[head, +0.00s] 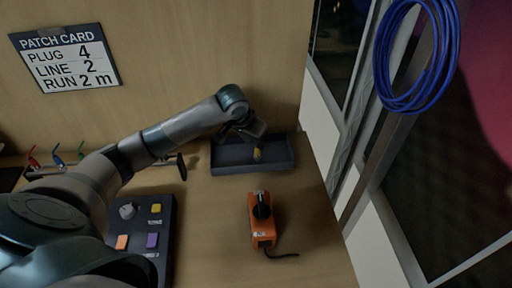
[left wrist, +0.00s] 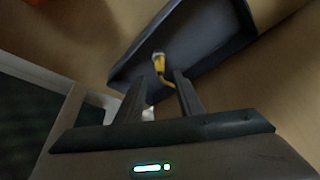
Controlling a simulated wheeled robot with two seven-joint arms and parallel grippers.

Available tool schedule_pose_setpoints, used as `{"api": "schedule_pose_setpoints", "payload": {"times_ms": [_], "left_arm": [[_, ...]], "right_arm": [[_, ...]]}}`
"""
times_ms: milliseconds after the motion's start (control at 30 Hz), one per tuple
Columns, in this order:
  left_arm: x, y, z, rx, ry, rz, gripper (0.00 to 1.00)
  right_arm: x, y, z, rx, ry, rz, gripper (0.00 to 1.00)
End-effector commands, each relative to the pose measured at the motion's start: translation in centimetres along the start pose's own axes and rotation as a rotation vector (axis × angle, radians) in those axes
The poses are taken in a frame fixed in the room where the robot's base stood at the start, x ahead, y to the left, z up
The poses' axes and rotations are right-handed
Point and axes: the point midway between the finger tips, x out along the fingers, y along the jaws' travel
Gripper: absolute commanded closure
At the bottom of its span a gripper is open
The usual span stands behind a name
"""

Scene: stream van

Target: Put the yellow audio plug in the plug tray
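The yellow audio plug (head: 257,154) shows over the dark plug tray (head: 225,163), below my left gripper (head: 254,140). In the left wrist view the plug (left wrist: 159,63) lies against the inside of the tray (left wrist: 204,47), just past my fingertips, and its short yellow tail bends back between the fingers. My left gripper (left wrist: 162,80) is open, with a gap on both sides of the plug. I cannot tell whether the plug rests on the tray floor. My right gripper is not in view.
An orange box with a black knob (head: 262,212) and a cable stands in front of the tray. A dark button panel (head: 140,225) is at the left. Small coloured plugs (head: 57,160) stand at the far left. A patch card (head: 66,58) is on the wall. Blue cable (head: 418,105) hangs at the right.

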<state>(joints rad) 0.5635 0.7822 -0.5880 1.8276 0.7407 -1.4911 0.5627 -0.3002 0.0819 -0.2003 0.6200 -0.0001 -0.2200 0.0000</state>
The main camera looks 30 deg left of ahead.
Motion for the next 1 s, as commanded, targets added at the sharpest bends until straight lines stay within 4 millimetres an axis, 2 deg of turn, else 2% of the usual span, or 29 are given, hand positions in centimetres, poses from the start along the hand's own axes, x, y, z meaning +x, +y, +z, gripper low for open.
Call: {"api": "schedule_pose_setpoints", "payload": {"times_ms": [200,400,1000], "left_arm": [[-3.5,0.0,-0.1,0.0,0.003,0.0,0.66],[-5.2,0.0,-0.1,-0.001,0.001,0.0,0.66],[-5.5,0.0,0.0,-0.001,0.0,0.0,0.66]], "right_arm": [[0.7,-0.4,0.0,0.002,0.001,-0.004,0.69],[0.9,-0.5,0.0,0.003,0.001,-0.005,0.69],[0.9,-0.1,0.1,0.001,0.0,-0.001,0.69]]}}
